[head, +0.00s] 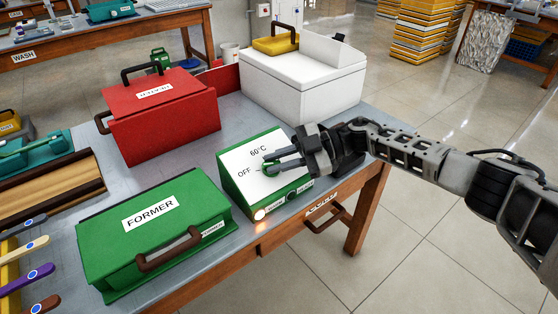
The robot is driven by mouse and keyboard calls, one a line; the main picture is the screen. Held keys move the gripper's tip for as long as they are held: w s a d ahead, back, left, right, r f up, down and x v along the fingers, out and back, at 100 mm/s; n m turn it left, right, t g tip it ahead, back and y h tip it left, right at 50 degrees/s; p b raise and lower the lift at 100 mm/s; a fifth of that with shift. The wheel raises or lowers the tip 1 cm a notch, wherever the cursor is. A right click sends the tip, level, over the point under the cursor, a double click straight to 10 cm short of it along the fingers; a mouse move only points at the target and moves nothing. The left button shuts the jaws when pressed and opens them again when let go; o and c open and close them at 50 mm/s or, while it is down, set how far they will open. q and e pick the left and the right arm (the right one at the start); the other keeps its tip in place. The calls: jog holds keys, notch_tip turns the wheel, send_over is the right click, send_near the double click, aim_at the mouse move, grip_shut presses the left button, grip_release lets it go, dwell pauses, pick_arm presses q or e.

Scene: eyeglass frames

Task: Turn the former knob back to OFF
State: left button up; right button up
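The control box (238,184) has green sides and a white sloping face marked "60°C" above and "OFF" at the left. A small green former knob (268,164) is on that face, partly hidden by my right gripper (267,164). The two dark fingertips lie on either side of the knob, a little apart. I cannot tell whether they grip it or which way its pointer faces. A lamp (260,214) on the box's front edge glows orange. The green case labelled "FORMER" (175,227) is closed, left of the control box. My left gripper is not in view.
A red case (165,125) stands behind the green case. A white box (305,85) with a yellow lid piece stands at the back right. Several coloured handles lie at the lower left. The table's front edge runs just in front of the control box.

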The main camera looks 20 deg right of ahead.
jog(key=shift+o, duration=1.2)
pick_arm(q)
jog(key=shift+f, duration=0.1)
pick_arm(e)
jog(key=shift+d, duration=0.2)
pick_arm(q)
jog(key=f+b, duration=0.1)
jog(key=b, duration=0.1)
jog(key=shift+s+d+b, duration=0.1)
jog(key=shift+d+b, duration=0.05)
jog(key=shift+b, duration=0.15)
pick_arm(e)
jog(key=v, duration=1.5)
jog(key=shift+d+r, duration=0.2)
jog(key=shift+f, duration=0.1)
